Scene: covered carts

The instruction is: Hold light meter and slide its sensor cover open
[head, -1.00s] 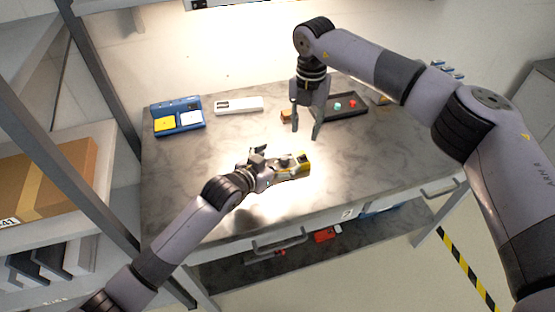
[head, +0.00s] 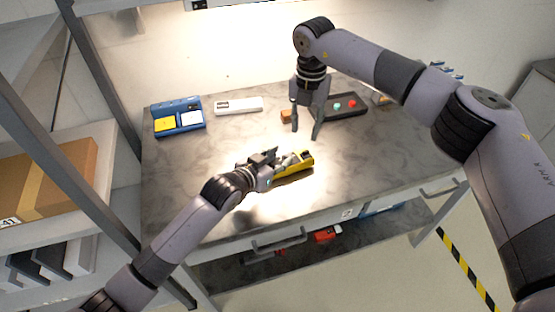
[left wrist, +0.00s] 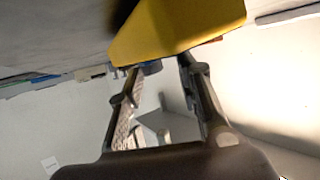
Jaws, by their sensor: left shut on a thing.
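The light meter is a yellow body with a dark end (head: 296,171). It is in my left gripper (head: 283,164), above the front middle of the table. In the left wrist view the yellow meter (left wrist: 185,28) fills the top, at the tips of my left fingers (left wrist: 167,66). The sensor cover cannot be made out in either view. My right gripper (head: 305,132) points down behind the meter, its two fingers apart with nothing between them.
A blue case with yellow and white panels (head: 178,109) and a white device (head: 238,106) are at the back left of the grey table (head: 390,150). A black box with green and red buttons (head: 345,109) and a small orange-brown block (head: 286,116) stand behind my right gripper.

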